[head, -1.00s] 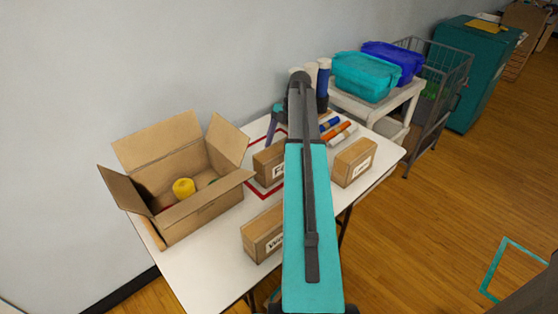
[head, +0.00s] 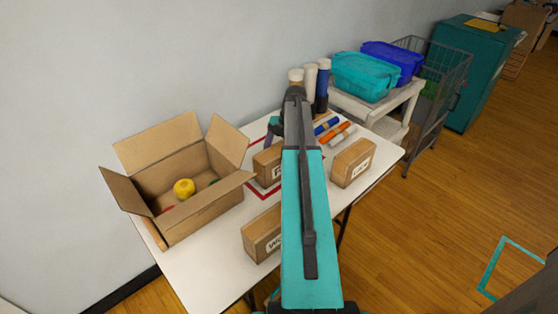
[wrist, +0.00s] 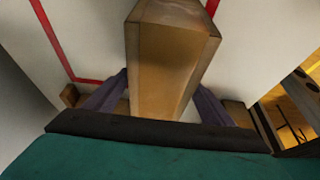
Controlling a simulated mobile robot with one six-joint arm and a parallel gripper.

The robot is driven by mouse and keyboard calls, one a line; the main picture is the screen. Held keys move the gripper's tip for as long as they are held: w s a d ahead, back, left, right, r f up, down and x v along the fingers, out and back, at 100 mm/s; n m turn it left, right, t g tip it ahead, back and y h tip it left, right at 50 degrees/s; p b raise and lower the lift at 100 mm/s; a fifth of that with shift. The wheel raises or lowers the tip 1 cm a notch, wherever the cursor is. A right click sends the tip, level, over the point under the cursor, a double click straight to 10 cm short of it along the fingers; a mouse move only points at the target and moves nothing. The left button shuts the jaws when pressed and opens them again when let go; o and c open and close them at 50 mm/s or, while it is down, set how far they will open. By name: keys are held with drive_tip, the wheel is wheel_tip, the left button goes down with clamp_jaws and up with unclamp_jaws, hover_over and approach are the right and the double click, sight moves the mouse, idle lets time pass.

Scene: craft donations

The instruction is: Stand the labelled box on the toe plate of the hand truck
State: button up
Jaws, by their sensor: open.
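A brown labelled box (head: 267,165) stands inside a red-taped square on the white table in the head view; my arm covers part of it, and only the start of its label shows. In the wrist view a brown box (wrist: 165,60), with red tape beyond it, lies between the two purple fingers of my gripper (wrist: 158,92). The gripper is open, one finger on each side; I cannot tell whether either touches. In the head view my arm mostly hides the gripper. I cannot make out the hand truck in any view.
Two more labelled boxes stand on the table, one in front (head: 259,236) and one at the right (head: 353,163). An open carton (head: 205,215) fills the left end. Teal tape (head: 490,268) marks open floor at right.

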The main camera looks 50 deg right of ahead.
drive_tip(key=shift+x, duration=0.95)
drive_tip(key=shift+c, duration=0.6)
drive_tip(key=c, duration=1.5)
drive_tip(key=shift+o, duration=0.2)
drive_tip(key=shift+r, duration=0.1)
drive_tip(key=shift+r+b, duration=0.85)
drive_tip(key=shift+r, duration=4.05)
